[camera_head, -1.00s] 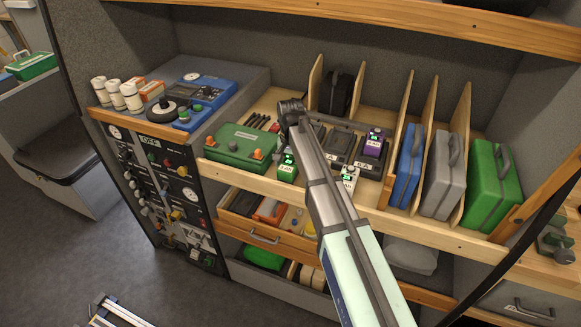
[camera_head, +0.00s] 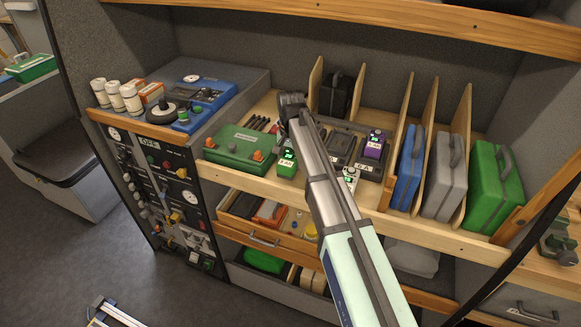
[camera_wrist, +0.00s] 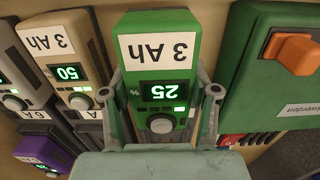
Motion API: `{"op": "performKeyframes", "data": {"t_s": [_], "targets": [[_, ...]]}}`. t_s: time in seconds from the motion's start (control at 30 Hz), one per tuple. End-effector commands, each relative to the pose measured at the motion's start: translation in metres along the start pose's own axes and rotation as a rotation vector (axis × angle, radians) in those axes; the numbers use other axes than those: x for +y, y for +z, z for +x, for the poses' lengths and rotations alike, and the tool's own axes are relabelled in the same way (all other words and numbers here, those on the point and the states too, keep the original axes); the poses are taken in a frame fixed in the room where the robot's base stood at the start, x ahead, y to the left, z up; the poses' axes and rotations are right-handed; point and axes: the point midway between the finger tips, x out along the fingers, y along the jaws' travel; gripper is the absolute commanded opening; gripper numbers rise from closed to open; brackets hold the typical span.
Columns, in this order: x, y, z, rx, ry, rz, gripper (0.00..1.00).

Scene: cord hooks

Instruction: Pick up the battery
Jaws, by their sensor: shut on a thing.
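A green battery (camera_head: 287,163) is at the front of the wooden shelf, right of the green case. In the wrist view the same green battery (camera_wrist: 159,75) has a "3 Ah" label and a lit display reading 25 %. My gripper (camera_wrist: 160,95) is shut on it, with one finger on each side. In the head view the fingers are mostly hidden by my wrist and arm. I cannot tell whether the battery's underside touches the shelf.
A beige battery (camera_wrist: 66,50) reading 50 stands beside the held one, with another at the left edge. A purple battery (camera_head: 375,143) sits in a dark charger to the right. The green case (camera_head: 238,147) with orange latches is close on the other side.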

Motion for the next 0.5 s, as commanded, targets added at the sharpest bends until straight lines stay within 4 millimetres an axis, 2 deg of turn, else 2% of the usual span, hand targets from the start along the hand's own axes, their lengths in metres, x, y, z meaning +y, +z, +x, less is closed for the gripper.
{"op": "performKeyframes", "data": {"t_s": [0.5], "targets": [[-0.002,-0.002,-0.117,0.003,-0.002,0.000,0.02]]}}
